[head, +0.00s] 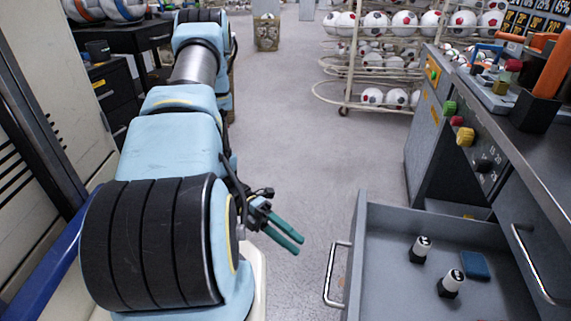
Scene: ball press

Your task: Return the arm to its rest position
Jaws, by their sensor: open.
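My arm, light blue with black ribbed joint covers, fills the left and centre of the head view. My gripper (292,243) shows at the arm's right side, with two green fingers pointing right and down. The fingers are apart, with nothing between them. The gripper is over bare floor, to the left of an open drawer and apart from it.
The open grey drawer (400,290) holds two black-and-white bottles (421,249) (452,284) and a blue block (475,265). A workbench (545,150) with knobs stands right. A ball rack (345,97) is behind. The floor (300,150) between is clear. Dark cabinets (112,95) stand left.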

